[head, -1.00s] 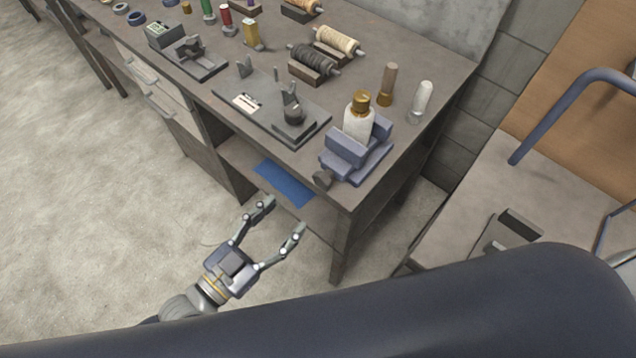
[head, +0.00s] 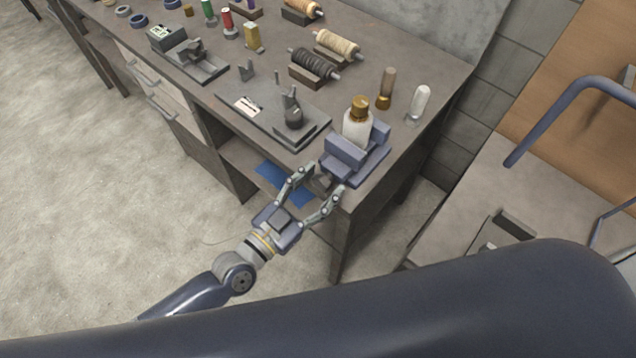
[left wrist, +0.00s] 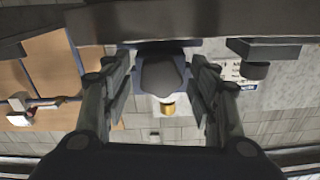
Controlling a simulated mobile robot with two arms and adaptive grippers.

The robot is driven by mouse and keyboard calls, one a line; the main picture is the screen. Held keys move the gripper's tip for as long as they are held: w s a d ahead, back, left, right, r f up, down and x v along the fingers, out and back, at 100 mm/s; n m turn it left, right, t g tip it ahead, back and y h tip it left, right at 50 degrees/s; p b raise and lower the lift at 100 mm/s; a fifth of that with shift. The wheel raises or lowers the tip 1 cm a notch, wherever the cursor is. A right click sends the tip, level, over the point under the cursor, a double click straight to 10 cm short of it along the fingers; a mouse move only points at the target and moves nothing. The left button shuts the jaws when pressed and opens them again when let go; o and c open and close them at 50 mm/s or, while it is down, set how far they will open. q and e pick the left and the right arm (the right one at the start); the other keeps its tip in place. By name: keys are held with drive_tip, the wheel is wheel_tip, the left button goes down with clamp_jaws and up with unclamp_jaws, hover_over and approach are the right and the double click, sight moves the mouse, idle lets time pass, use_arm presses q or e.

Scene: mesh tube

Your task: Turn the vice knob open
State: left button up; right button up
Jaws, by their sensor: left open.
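The blue-grey vice (head: 352,160) stands at the near right corner of the workbench. A white bottle with a gold cap (head: 358,122) sits upright between its jaws. The dark vice knob (head: 323,181) is on the vice's front side, partly hidden by my fingers. My left gripper (head: 324,180) is open, with one finger on each side of the knob. In the left wrist view the knob (left wrist: 162,75) shows between the two open fingers (left wrist: 163,85), with gaps visible on both sides. My right gripper is not in view.
The workbench (head: 400,150) holds a plate with small fixtures (head: 280,118), thread spools (head: 338,43) and two small bottles (head: 420,103) near the vice. A blue item (head: 270,176) lies on the shelf below. A chair (head: 560,100) stands at the right.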

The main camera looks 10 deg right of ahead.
use_arm(q)
drive_tip(key=c, duration=1.1)
drive_tip(key=shift+a+n+b, duration=0.1)
drive_tip(key=shift+n+b, duration=0.55)
drive_tip(key=shift+n, duration=2.25)
drive_tip(key=o, duration=1.1)
wheel_tip(320, 180, up, 10)
